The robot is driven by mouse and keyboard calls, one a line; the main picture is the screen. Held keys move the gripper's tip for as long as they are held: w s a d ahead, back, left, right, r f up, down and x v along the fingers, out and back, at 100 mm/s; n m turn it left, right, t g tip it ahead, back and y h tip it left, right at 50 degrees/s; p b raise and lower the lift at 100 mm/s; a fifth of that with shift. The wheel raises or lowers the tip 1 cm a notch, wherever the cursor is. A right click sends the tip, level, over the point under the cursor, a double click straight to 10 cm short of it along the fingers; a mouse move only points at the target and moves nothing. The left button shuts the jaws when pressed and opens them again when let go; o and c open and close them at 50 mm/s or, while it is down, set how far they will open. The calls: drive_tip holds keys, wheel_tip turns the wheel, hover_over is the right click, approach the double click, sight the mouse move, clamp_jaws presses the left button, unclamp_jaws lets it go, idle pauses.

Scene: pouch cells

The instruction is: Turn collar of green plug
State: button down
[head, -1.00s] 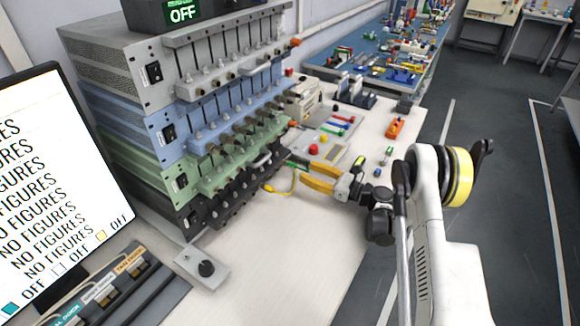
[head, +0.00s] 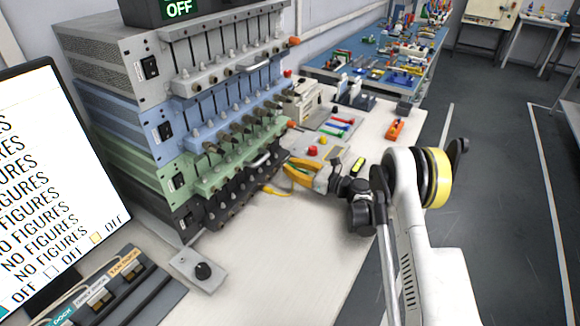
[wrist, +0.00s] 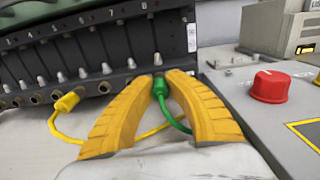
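The green plug (wrist: 160,87) stands at the front of the black unit in the wrist view, with its green cable (wrist: 172,118) hanging below and to the right. My gripper (wrist: 159,80) has its two yellow fingertips on either side of the plug, close in against it, with no clear gap. The fingers hide part of the plug's sides, and its collar is too small to make out. In the head view my gripper (head: 287,167) is at the right end of the black unit (head: 235,190), and the green plug is hidden there.
A yellow plug (wrist: 68,102) with a yellow cable is left of my gripper. A grey box with a red knob (wrist: 270,86) stands close on the right. Green (head: 230,167), blue and grey units are stacked above the black one.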

idle(0.4)
drive_tip(key=n, duration=0.4)
drive_tip(key=shift+n, duration=0.4)
drive_tip(key=n, duration=0.4)
drive_tip(key=shift+n, duration=0.3)
drive_tip(key=n, duration=0.4)
drive_tip(key=shift+n, duration=0.3)
drive_tip(key=n, duration=0.4)
drive_tip(key=shift+s+f+n, duration=0.1)
drive_tip(key=shift+n, duration=0.3)
drive_tip(key=c, duration=1.3)
unclamp_jaws()
drive_tip(key=shift+c, duration=0.2)
